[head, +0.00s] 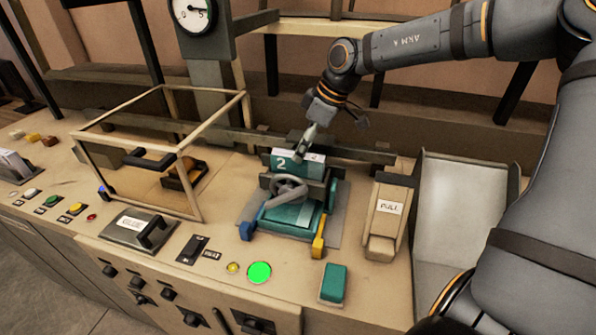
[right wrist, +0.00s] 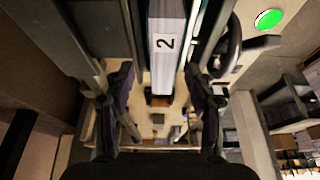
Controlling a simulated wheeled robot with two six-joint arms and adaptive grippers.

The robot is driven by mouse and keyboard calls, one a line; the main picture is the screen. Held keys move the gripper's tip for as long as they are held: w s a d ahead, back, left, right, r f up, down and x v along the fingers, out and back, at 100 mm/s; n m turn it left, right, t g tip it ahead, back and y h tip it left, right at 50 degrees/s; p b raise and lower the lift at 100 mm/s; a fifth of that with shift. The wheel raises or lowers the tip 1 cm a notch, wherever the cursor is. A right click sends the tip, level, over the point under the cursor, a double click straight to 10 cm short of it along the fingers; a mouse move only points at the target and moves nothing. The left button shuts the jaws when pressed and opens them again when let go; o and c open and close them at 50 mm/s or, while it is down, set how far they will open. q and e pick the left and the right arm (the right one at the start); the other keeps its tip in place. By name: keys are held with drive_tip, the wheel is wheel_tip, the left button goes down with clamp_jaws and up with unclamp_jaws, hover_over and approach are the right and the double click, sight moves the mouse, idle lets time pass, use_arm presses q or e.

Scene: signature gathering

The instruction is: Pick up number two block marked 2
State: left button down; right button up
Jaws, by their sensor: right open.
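Contact with the block cannot be told. My left gripper is not in view.
A wooden-framed case (head: 168,150) stands left of the device. A lever box marked PULL (head: 388,215) and a metal chute (head: 450,215) stand to the right. A lit green button (head: 259,272) and a loose-looking teal block (head: 333,284) are in front.

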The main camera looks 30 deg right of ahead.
sight(298, 170)
drive_tip(key=x, duration=0.2)
drive_tip(key=p+x, duration=0.1)
drive_tip(key=x, duration=0.1)
drive_tip(key=shift+s, duration=0.25)
drive_tip(key=shift+w+a+f, duration=0.1)
drive_tip(key=shift+w+f, duration=0.05)
drive_tip(key=shift+f, duration=0.05)
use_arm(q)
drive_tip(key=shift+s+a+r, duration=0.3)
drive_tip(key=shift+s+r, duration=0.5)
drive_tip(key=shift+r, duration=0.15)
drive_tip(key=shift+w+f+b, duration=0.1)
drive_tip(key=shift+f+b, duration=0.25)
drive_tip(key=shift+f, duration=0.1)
use_arm(e)
drive_tip(key=shift+f, duration=0.15)
drive_tip(key=shift+s+a, duration=0.1)
drive_tip(key=shift+s, duration=0.1)
drive_tip(key=c, duration=0.7)
clamp_jaws()
